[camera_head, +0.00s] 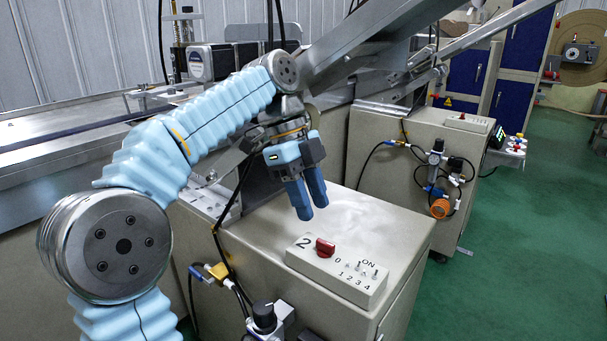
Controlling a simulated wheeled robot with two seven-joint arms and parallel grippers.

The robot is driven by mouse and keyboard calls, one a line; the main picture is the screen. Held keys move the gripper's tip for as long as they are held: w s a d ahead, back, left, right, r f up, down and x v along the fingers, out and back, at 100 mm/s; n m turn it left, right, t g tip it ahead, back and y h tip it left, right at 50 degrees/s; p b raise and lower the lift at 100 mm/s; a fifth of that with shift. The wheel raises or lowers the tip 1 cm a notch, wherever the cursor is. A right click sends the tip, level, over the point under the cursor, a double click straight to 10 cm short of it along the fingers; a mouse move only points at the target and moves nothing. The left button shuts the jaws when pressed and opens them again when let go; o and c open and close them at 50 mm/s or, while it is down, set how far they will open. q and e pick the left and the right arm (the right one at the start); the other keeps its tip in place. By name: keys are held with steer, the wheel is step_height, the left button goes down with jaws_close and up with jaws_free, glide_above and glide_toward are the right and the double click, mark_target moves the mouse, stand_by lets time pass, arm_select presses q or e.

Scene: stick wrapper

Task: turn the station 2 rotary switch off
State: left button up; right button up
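The station 2 switch box (336,270) is a pale box on top of the near beige cabinet, marked "2", "0", "ON" and 1 to 4. Its red rotary knob (325,247) sits on the box's top, right of the "2". My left gripper (314,214) points down above the cabinet top, behind and slightly left of the knob, not touching it. Its two blue fingers are close together, with a narrow gap between them and nothing seen held. My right gripper is not in view.
The near cabinet (400,235) has a bare top around the box. Small toggles (362,269) stand right of the knob. A second cabinet (385,150) with another switch box (469,123) is behind. Metal machine rails run above and behind my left gripper. Green floor lies open at right.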

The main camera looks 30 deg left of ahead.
arm_select(q)
steer(key=v, duration=0.5)
stand_by(0.5)
